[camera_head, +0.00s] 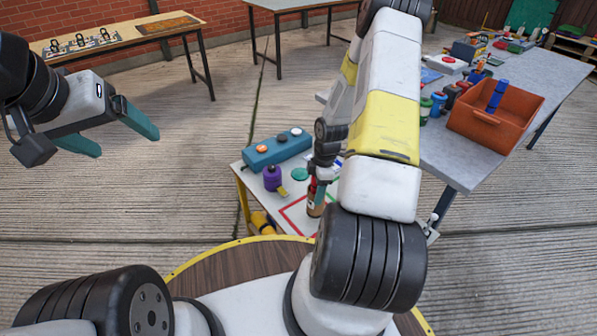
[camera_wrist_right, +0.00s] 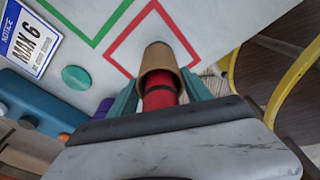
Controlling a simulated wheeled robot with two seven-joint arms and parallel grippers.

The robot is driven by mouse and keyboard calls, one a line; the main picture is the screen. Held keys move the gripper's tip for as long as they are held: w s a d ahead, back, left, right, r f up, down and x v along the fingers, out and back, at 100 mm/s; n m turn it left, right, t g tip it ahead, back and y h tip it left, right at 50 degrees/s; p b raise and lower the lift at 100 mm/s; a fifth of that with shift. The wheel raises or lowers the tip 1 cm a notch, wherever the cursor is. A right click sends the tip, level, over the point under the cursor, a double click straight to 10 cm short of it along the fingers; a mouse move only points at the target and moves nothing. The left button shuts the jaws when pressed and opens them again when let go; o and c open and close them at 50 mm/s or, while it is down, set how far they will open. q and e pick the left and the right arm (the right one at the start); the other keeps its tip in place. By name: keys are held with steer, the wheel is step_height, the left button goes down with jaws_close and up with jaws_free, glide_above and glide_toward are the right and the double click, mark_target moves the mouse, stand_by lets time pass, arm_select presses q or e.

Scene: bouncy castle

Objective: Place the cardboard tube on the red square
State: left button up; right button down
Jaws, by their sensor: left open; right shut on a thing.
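The cardboard tube (camera_head: 316,208) is brown, with a red part between my fingers, and looks roughly upright in the head view. My right gripper (camera_head: 317,187) is shut on it; the right wrist view shows the teal fingers on either side of the red part and the brown tube (camera_wrist_right: 157,58) beyond. The red square (camera_head: 288,208) is an outline on a low white table; in the right wrist view the tube overlaps a corner of the red square (camera_wrist_right: 126,43). I cannot tell whether the tube touches the table. My left gripper (camera_head: 127,142) is open and empty, over the floor.
The low white table (camera_head: 246,187) also holds a teal box with buttons (camera_head: 277,149), a purple bottle (camera_head: 271,178) and a green disc (camera_head: 299,174). A green outline (camera_wrist_right: 92,43) adjoins the red one. A grey table with an orange crate (camera_head: 470,126) stands at right.

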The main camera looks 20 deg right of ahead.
mark_target(313, 211)
steer(key=shift+w+a+f, duration=0.1)
steer(key=shift+w+a, duration=0.15)
steer(key=shift+w, duration=0.25)
steer(key=shift+w+a, duration=0.25)
steer(key=shift+w, duration=0.2)
steer(key=shift+f, duration=1.75)
steer(key=shift+f, duration=0.1)
steer(key=shift+c, duration=2.3)
jaws_free()
